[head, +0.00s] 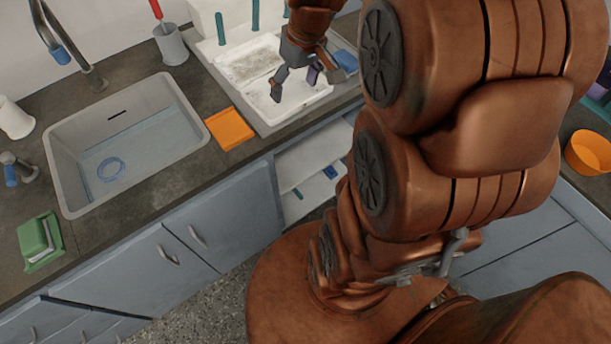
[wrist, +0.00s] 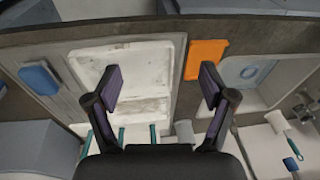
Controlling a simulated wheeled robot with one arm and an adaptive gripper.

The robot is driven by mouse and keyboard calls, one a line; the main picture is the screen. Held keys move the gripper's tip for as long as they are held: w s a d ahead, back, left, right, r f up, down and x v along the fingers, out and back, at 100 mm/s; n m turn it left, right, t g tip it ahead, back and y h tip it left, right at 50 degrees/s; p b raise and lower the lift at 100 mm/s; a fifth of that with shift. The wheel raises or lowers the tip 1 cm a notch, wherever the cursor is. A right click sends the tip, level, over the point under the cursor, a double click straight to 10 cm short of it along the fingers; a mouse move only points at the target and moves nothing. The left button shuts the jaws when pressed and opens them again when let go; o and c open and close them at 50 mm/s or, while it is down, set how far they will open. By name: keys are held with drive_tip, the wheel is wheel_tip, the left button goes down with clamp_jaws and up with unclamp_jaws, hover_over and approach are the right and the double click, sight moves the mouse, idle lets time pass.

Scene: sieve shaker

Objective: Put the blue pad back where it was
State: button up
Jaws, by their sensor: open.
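The blue pad (head: 347,60) lies at the right of the white tray (head: 254,109) in the head view, partly hidden by my arm. In the wrist view the blue pad (wrist: 39,78) lies at the far left on a narrow grey strip, beside the white tray (wrist: 172,70). My gripper (head: 294,84) is over the white tray, to the left of the blue pad and apart from it. In the wrist view my gripper (wrist: 162,88) has its two fingers wide apart with nothing between them.
An orange pad (head: 230,129) lies between the tray and the sink (head: 77,190). A grey cup (head: 171,45) stands behind. Green-handled tools (head: 220,29) stand at the tray's back. An open drawer (head: 315,148) is below the counter. An orange bowl (head: 589,153) is far right.

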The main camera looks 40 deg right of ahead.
drive_tip(key=s+a+g, duration=0.1)
drive_tip(key=s+a, duration=0.5)
drive_tip(key=s, duration=0.3)
drive_tip(key=s+a+g+h, duration=0.1)
drive_tip(key=s+a, duration=0.4)
drive_tip(key=s, duration=0.5)
drive_tip(key=shift+a+f+g, duration=0.3)
drive_tip(key=shift+a+g, duration=0.05)
drive_tip(key=shift+g, duration=0.35)
wheel_tip(320, 180, up, 3)
drive_tip(key=p, duration=0.3)
